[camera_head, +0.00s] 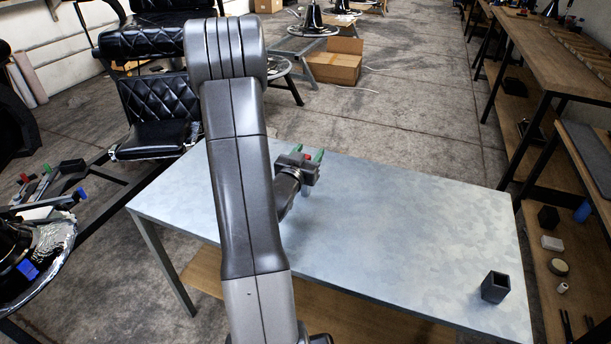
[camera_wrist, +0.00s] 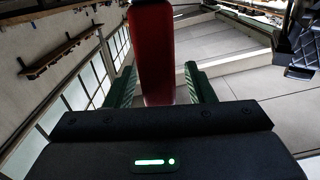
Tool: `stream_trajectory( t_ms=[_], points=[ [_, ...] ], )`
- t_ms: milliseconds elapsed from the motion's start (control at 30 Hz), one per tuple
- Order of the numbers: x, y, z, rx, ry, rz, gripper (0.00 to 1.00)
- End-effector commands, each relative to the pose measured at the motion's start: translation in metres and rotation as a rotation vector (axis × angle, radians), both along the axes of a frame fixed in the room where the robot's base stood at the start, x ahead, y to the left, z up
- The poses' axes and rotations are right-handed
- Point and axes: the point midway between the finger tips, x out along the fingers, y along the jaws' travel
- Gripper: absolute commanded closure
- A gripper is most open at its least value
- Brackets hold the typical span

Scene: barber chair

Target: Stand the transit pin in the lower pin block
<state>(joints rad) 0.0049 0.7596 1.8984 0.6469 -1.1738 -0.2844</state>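My gripper (camera_head: 308,157) is over the far-left part of the grey table, with its two green fingers on either side of a small red part. In the wrist view, a long red piece (camera_wrist: 158,60), which I take to be the transit pin, stands between the green fingers and runs out of the top of the picture. It seems held, though its contact with the fingers is not clear. A dark square block with an open top (camera_head: 495,287), seemingly the lower pin block, stands upright near the table's front right corner, well away from my gripper.
The grey tabletop (camera_head: 400,220) is bare between my gripper and the dark block. A wooden workbench (camera_head: 560,65) with a shelf of small items runs along the right. A black barber chair (camera_head: 160,100) stands behind at left. A cardboard box (camera_head: 335,65) is on the floor.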

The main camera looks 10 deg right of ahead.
Motion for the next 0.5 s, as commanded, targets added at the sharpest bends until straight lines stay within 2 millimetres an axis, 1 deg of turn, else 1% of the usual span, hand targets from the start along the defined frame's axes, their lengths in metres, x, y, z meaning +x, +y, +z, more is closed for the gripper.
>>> stream_trajectory(
  t_ms=[33, 233, 500],
  points=[
    [0.0, 0.0001, 0.0, 0.0, 0.0, 0.0, 0.61],
    [-0.0002, 0.0003, 0.0001, 0.0, 0.0, 0.0, 1.0],
    [-0.0001, 0.0003, 0.0005, 0.0, -0.001, 0.0, 1.0]
  ],
)
